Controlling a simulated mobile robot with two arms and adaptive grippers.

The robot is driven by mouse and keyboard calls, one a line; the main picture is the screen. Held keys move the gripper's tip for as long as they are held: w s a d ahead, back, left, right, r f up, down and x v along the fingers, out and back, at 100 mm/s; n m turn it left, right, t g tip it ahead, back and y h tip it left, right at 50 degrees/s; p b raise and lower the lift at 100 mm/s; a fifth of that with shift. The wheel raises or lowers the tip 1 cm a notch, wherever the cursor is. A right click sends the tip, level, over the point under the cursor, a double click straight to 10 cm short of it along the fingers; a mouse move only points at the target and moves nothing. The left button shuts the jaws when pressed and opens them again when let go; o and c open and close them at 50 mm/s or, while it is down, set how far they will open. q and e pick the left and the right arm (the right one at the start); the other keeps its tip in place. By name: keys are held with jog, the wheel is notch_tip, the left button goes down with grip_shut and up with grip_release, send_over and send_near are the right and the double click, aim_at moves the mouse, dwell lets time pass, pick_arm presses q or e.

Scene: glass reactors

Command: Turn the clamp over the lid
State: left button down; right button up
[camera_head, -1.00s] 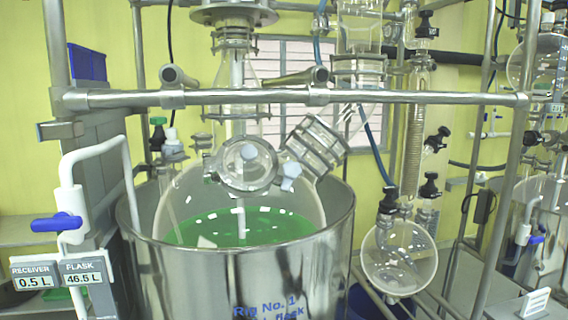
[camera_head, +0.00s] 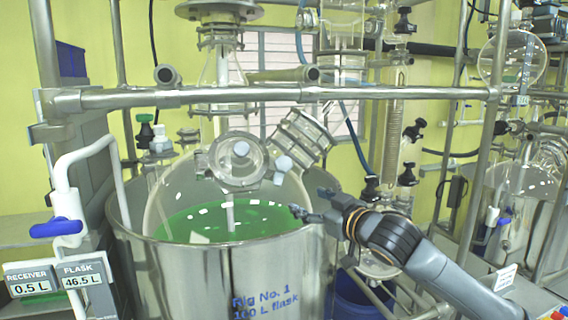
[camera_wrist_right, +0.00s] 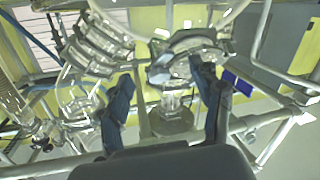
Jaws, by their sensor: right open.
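The round glass lid (camera_head: 236,172) sits on the front port of the flask in the head view, ringed by a metal clamp (camera_head: 262,160). A pale knob (camera_head: 284,163) is at the clamp's right side, and another pale knob (camera_head: 241,148) shows over the lid. My right gripper (camera_head: 309,202) is open and empty, to the right of and below the lid, apart from it. In the right wrist view, the clamp (camera_wrist_right: 190,42) shows ahead, between and beyond the open fingers of my right gripper (camera_wrist_right: 161,72). My left gripper is not in view.
The glass flask (camera_head: 170,205) with green liquid sits in a steel vessel (camera_head: 190,285). A horizontal bar (camera_head: 400,93) crosses above the lid. A clamped side neck (camera_head: 302,137) rises right of the lid. A white pipe with a blue valve handle (camera_head: 55,228) stands at left.

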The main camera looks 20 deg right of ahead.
send_near(285, 163)
jog(key=s, duration=0.3)
jog(key=shift+t, duration=0.4)
jog(key=p+x, duration=0.2)
jog(key=x, duration=0.2)
jog(key=p+x, duration=0.2)
jog(key=x, duration=0.2)
jog(key=p+x, duration=0.2)
jog(key=x, duration=0.2)
jog(key=shift+w+d+f+p, duration=0.15)
jog(key=shift+w+f+p, duration=0.15)
jog(key=shift+w, duration=0.15)
jog(key=shift+w+f, duration=0.2)
jog(key=shift+w, duration=0.35)
jog(key=shift+c, duration=0.2)
